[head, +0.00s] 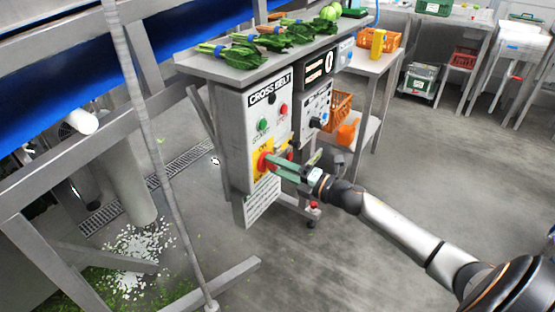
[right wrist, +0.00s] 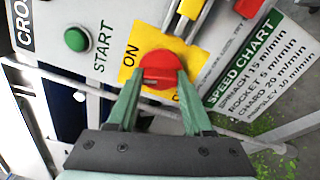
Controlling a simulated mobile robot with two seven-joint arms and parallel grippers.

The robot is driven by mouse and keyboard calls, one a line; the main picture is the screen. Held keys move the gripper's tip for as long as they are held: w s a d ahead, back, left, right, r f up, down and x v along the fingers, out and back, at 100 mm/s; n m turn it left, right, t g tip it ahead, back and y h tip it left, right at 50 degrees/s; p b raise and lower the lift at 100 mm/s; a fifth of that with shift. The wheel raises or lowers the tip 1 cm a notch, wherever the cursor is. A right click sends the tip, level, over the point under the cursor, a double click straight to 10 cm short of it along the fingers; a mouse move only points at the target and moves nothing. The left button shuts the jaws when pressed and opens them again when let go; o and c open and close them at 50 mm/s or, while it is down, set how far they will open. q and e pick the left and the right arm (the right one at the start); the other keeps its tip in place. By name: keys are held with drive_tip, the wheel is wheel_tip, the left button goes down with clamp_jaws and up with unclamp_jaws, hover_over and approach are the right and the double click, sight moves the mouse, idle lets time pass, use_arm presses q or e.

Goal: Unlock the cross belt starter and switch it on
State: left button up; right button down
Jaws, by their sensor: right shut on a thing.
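The grey CROSS BELT starter box (head: 236,125) stands at the end of the bench, with a green START button (head: 262,124) and a red button (head: 283,108). Low on its face is a red rotary switch (right wrist: 160,70) on a yellow plate (right wrist: 132,62) with ON printed on it. My right gripper (head: 270,162) is shut on the red switch, with a green finger on either side of it. The switch's exact pointing is hard to tell. Beside the plate, small red and yellow parts with metal bars (right wrist: 188,12) show; I cannot tell whether one is a lock. My left gripper is out of view.
A SPEED CHART (right wrist: 262,62) is fixed below the switch. Leafy bunches (head: 235,54) lie on the bench top above. A second panel (head: 315,105) with a dark knob stands to the right. Orange crates (head: 338,110) sit behind. Floor on the right is open.

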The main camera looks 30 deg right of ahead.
drive_tip(key=shift+r+m+p, duration=0.1)
drive_tip(key=shift+m+p, duration=1)
drive_tip(key=shift+m, duration=0.8)
drive_tip(key=c, duration=0.5)
unclamp_jaws()
drive_tip(key=shift+o, duration=1)
drive_tip(key=p+v, duration=0.1)
drive_tip(key=v, duration=1.1)
drive_tip(key=shift+s, duration=0.25)
drive_tip(key=shift+d, duration=0.15)
